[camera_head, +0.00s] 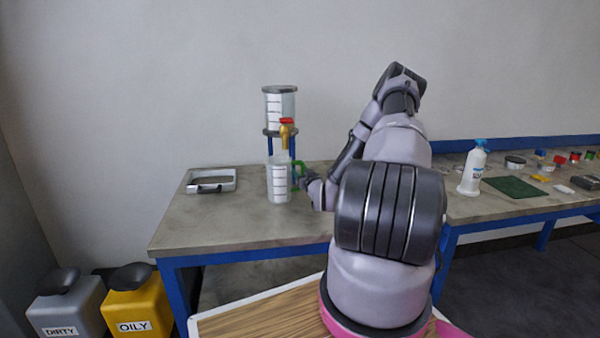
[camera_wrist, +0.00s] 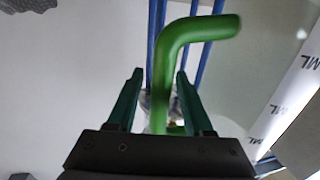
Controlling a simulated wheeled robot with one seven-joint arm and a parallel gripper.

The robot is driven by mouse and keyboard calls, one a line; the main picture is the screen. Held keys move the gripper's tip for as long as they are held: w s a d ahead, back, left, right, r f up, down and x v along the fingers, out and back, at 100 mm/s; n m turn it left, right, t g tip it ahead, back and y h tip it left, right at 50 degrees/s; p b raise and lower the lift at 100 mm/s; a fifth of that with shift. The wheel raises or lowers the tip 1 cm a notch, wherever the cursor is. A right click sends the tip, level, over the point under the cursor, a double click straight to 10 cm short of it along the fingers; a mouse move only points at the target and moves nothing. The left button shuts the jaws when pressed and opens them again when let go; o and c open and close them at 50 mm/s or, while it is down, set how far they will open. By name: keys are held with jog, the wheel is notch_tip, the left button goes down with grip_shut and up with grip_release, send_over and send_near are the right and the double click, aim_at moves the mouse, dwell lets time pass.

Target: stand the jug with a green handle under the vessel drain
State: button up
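My gripper (camera_head: 305,180) is at the handle. In the wrist view my gripper (camera_wrist: 160,78) is open, its two fingers either side of the green handle (camera_wrist: 168,62), with a gap at the left finger.
To the right are a white bottle (camera_head: 474,168), a green mat (camera_head: 515,187) and several small items. DIRTY (camera_head: 66,304) and OILY (camera_head: 140,302) containers stand on the floor at left. The bench front left of the jug is clear.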

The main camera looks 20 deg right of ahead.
jog(key=s+a, duration=0.1)
jog(key=s, duration=1.1)
jog(key=w+a+r+n+g+y, duration=0.1)
jog(key=w+a+r+n+g, duration=0.15)
jog(key=r+g, duration=0.45)
jog(key=s+a+r+m+g+h, duration=0.1)
jog(key=s+a+r, duration=0.15)
jog(key=r, duration=0.55)
jog(key=s+a+r+m, duration=0.1)
jog(key=s+a+r, duration=0.15)
jog(key=r, duration=0.55)
jog(key=s+a+r+m+g+y, duration=0.1)
jog(key=s+a+r, duration=0.3)
jog(key=s, duration=0.4)
jog(key=s+a+r+m+g+y, duration=0.1)
jog(key=s+a+r, duration=0.3)
jog(key=s, duration=0.5)
jog(key=s+a+r+m+g+y, duration=0.1)
jog(key=s+a+r, duration=0.3)
jog(key=s, duration=0.4)
jog(key=shift+s+a+r+m+y, duration=0.15)
jog(key=shift+a+r+m+y, duration=0.25)
jog(key=shift+r, duration=0.4)
